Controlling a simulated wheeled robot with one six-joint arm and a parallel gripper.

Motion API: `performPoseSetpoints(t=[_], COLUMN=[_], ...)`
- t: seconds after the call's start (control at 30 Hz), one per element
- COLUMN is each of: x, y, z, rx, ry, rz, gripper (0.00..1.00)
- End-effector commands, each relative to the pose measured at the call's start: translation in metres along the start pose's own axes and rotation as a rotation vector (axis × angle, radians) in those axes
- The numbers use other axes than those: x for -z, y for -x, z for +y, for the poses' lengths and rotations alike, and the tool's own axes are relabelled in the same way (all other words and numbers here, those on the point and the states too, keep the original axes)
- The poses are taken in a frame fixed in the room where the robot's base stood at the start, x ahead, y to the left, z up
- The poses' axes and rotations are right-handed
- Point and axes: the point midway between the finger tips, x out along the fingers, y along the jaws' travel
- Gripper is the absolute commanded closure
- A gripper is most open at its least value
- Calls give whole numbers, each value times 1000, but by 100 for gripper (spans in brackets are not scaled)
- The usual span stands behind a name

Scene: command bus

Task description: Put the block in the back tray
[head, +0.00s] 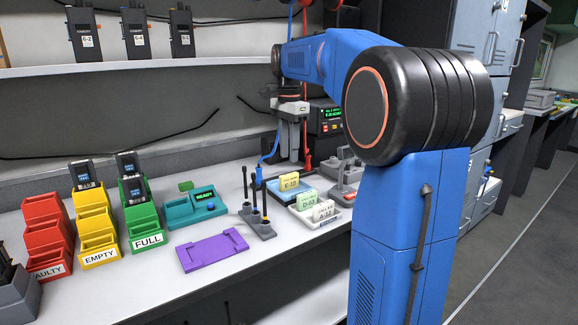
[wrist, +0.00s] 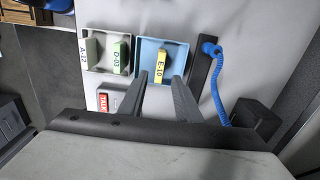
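A yellow-labelled E-10 block (head: 289,181) stands in the blue tray (head: 273,187), the farther of two adjoining trays. In the wrist view this block (wrist: 160,66) stands in the blue tray (wrist: 147,48). A white-labelled A-12 block (head: 323,210) and a green-labelled D-03 block (head: 307,197) stand in the nearer pale tray (head: 333,222); they also show in the wrist view as A-12 (wrist: 90,50) and D-03 (wrist: 121,56). My gripper (wrist: 160,77) is open and empty, its fingertips on either side of the E-10 block's near end in the picture; the height gap is unclear.
A blue coiled cord (wrist: 217,85) and dark handset lie right of the blue tray in the wrist view. A grey stand with black rods (head: 258,222) is left of the trays. A red TALK button (wrist: 105,102) sits nearby. Red, yellow and green bins (head: 139,212) stand left.

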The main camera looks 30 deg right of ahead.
Motion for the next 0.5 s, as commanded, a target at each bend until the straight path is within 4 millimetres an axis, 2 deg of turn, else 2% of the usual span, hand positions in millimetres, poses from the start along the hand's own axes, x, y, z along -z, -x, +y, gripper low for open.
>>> performPoseSetpoints(t=[0.2, 0.5], x=[0, 0], y=[27, 36], z=[0, 0], rx=[0, 0], ry=[0, 0], rz=[0, 0], gripper=[70, 70])
